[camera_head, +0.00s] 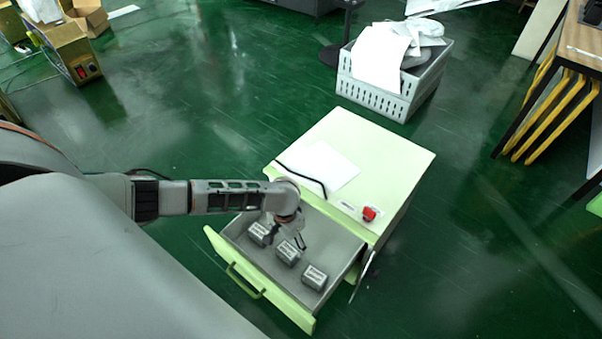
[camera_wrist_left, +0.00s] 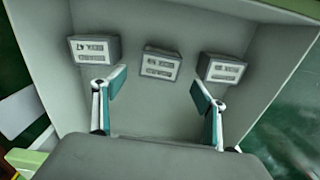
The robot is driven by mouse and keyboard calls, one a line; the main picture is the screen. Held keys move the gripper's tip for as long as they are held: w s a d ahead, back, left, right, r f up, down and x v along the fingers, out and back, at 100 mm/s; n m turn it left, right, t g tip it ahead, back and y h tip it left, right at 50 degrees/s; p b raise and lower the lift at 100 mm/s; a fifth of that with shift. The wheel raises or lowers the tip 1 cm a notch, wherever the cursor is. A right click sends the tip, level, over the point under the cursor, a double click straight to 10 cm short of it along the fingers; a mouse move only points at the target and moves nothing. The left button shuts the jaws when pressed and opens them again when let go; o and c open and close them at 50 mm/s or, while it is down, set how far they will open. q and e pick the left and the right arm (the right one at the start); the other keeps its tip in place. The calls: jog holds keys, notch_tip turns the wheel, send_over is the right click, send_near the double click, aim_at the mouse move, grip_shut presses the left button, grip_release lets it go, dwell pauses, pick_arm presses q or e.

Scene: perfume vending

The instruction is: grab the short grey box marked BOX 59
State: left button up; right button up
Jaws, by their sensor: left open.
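Three small grey boxes with white labels stand apart in a row in the open drawer. In the head view they are the far-left box (camera_head: 259,234), the middle box (camera_head: 288,252) and the near-right box (camera_head: 314,277). The left wrist view shows a left box (camera_wrist_left: 95,49), a middle box (camera_wrist_left: 161,65) and a right box (camera_wrist_left: 222,69). The middle one looks smallest there. I cannot read BOX 59 surely on any label. My left gripper (camera_head: 288,240) hangs over the drawer, open and empty. In the wrist view its fingers (camera_wrist_left: 159,90) straddle the space before the middle box.
The drawer (camera_head: 338,268) has raised walls and a green front with a handle (camera_head: 244,281). The pale green cabinet top (camera_head: 392,165) behind carries a paper (camera_head: 318,165) and a red button (camera_head: 369,213). A grey crate (camera_head: 378,99) stands farther back.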

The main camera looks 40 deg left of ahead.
aim_at(288, 249)
pick_arm(q)
jog(key=shift+s+f, duration=0.2)
jog(key=shift+f, duration=0.4)
jog(key=shift+s+f+b, duration=0.1)
jog(key=shift+f+b, duration=0.45)
jog(key=shift+f, duration=0.7)
jog(key=f+b, duration=0.1)
jog(key=f, duration=0.1)
jog(key=f+b, duration=0.1)
jog(key=shift+s+f+b, duration=0.3)
jog(key=shift+s+f, duration=0.05)
jog(key=shift+w+f+b, duration=0.3)
jog(key=shift+w+f, duration=0.1)
jog(key=shift+f, duration=0.05)
jog(key=shift+w+r, duration=0.1)
jog(key=c, duration=1.3)
pick_arm(e)
jog(key=shift+m+t+y, duration=0.3)
jog(key=shift+t+y, duration=0.1)
jog(key=shift+y, duration=0.1)
jog(key=a, duration=0.1)
jog(key=a+r, duration=0.1)
jog(key=w+a, duration=0.1)
jog(key=shift+w+a+r, duration=0.1)
jog(key=shift+a+r, duration=0.15)
jog(key=shift+a, duration=0.05)
